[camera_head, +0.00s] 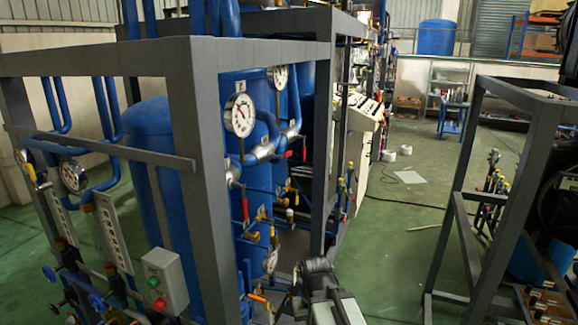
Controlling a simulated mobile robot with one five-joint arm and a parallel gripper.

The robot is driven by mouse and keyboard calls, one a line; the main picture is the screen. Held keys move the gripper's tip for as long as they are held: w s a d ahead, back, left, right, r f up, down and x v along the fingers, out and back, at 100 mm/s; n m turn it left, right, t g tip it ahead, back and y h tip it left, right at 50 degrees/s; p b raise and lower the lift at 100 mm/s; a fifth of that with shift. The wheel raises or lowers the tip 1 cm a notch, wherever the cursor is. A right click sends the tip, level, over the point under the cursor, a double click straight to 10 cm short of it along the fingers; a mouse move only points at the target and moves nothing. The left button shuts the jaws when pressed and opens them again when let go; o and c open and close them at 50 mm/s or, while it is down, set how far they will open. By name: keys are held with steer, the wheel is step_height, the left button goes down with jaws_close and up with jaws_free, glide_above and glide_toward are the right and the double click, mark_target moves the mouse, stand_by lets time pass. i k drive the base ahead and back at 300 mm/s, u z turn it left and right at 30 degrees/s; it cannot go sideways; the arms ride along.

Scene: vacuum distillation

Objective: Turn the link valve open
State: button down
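A steel-framed rig (205,170) with blue tanks (255,125) and blue pipes fills the left and middle. Several lever valves sit on its pipes; I cannot tell which one is the link valve. One red lever (245,208) hangs down below the large round gauge (240,115). Another red lever (304,150) hangs farther back on the right. An orange lever (257,297) lies low, near the bottom of the rig. My arm rises from the bottom edge, with its dark end (318,275) just right of the lower valves. Its fingers cannot be made out.
A grey control box (164,280) with red and green buttons is on the rig's front left. A second dark metal frame (510,190) stands at the right. Green floor (385,255) between the two frames is mostly clear, with a dark cable across it.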

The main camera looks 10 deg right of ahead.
mark_target(287, 154)
steer(key=u, duration=2.6)
steer(key=k, duration=1.65)
steer(key=z, duration=1.2)
steer(key=i, duration=1)
steer(key=u, duration=0.05)
